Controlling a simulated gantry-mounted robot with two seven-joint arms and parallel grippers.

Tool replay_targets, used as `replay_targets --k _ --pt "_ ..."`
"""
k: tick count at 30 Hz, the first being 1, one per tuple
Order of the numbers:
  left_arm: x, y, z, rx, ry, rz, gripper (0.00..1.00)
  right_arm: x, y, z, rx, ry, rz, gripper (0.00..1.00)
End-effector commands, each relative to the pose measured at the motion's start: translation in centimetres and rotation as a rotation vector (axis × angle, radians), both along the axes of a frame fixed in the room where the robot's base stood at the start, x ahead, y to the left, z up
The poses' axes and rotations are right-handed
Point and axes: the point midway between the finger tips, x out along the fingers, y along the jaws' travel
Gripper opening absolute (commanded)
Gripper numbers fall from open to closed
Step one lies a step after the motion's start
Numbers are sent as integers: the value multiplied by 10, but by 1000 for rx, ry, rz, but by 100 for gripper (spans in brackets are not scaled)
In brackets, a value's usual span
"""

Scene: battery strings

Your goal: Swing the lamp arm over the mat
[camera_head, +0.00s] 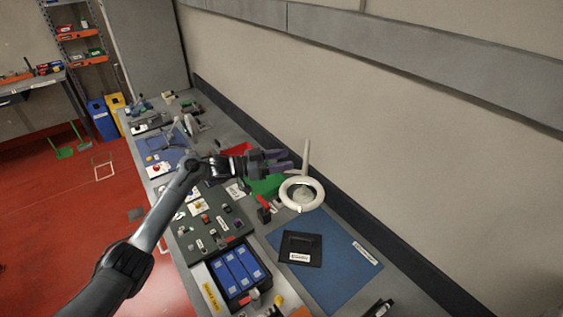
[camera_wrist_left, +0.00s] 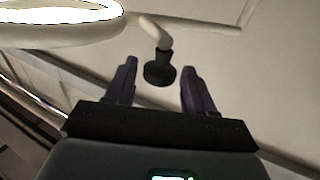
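The lamp has a white ring head (camera_head: 289,203) and a pale upright arm (camera_head: 306,155) near the wall. The ring hangs over the back left part of the blue mat (camera_head: 345,270) or just beyond its edge; I cannot tell exactly. My left gripper (camera_head: 284,159) is open and empty, left of the lamp arm. In the left wrist view its two fingers (camera_wrist_left: 158,88) are spread, with the lamp's dark knob-like joint (camera_wrist_left: 160,70) showing between and beyond them. The ring (camera_wrist_left: 60,32) fills the top left there. My right gripper is not in view.
A black labelled case (camera_head: 302,244) lies on the mat. A tray of blue batteries (camera_head: 238,272), a dark panel with knobs (camera_head: 213,225) and a green bin (camera_head: 264,187) stand left of it. The wall bounds the bench behind. The mat's right part is clear.

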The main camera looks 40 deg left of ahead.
Motion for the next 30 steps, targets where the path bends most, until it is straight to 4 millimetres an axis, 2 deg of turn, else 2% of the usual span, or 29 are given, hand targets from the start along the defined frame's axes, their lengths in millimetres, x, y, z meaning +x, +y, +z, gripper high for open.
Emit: replay_targets --k 11,24,30 --pt "-6 5 -3 1 8 1 54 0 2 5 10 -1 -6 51" --pt "-61 48 -1 2 7 1 54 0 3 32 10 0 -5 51" --pt "-79 62 -2 1 6 1 54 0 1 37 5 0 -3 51"
